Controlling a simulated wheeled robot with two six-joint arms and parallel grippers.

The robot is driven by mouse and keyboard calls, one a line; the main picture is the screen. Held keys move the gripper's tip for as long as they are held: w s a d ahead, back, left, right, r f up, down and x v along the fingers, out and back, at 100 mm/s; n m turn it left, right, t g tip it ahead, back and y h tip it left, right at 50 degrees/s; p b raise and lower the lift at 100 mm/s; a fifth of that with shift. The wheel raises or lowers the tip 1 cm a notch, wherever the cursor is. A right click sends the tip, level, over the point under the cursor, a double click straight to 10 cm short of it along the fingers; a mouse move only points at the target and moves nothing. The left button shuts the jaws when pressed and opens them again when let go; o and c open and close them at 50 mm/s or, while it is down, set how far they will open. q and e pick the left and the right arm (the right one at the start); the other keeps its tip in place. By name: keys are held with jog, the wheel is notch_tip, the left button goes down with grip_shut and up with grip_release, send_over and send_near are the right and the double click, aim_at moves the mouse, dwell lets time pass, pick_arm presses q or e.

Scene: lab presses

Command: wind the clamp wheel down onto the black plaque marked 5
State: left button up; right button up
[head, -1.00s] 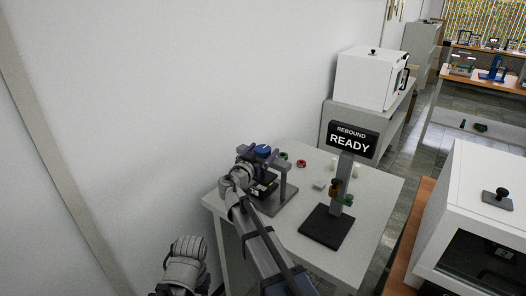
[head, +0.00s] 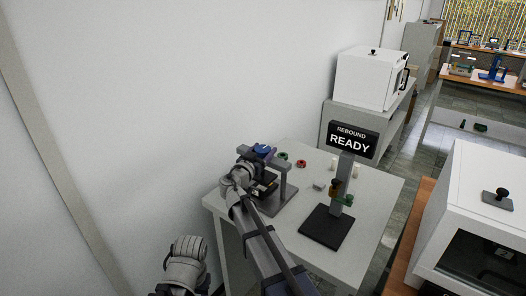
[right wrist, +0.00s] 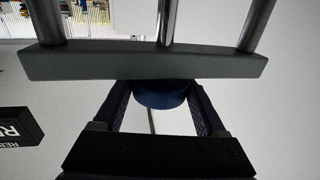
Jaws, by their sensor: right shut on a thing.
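The clamp press (head: 274,203) stands on the light grey table, a grey frame with two posts and a crossbar. Its blue clamp wheel (head: 265,148) sits on top of the crossbar. My right gripper (head: 261,153) is at the wheel, and its fingers partly cover it. In the right wrist view the wheel (right wrist: 160,96) is between the two fingers of my right gripper (right wrist: 159,92), which is shut on it, beside the grey crossbar. A black plaque (head: 268,186) shows partly under the crossbar, behind my arm; its mark cannot be read.
A rebound stand with a "REBOUND READY" sign (head: 353,139) and black base (head: 326,228) stands right of the press. Small green (head: 283,156) and red (head: 301,163) rings lie behind the press. The table's (head: 371,200) right side is bare. A wall rises at left.

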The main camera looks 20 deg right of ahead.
jog(key=shift+c, duration=0.8)
jog(key=shift+w+m+g+h, duration=0.1)
jog(key=shift+m+g+h, duration=0.2)
jog(key=shift+h, duration=0.1)
jog(key=m+g+h, duration=0.2)
jog(key=m+g, duration=0.1)
jog(key=shift+w+a+g+h, duration=0.1)
jog(key=shift+w+g+h, duration=0.05)
jog(key=shift+g+h, duration=0.25)
jog(key=m+g+h, duration=0.2)
jog(key=m+g, duration=0.2)
jog(key=g, duration=0.2)
jog(key=shift+s+m+g+h, duration=0.15)
jog(key=shift+m+g, duration=0.6)
jog(key=shift+g, duration=0.35)
jog(key=shift+s+m+g+h, duration=0.15)
jog(key=shift+m+g, duration=0.6)
jog(key=shift+g, duration=0.65)
jog(key=o, duration=1.3)
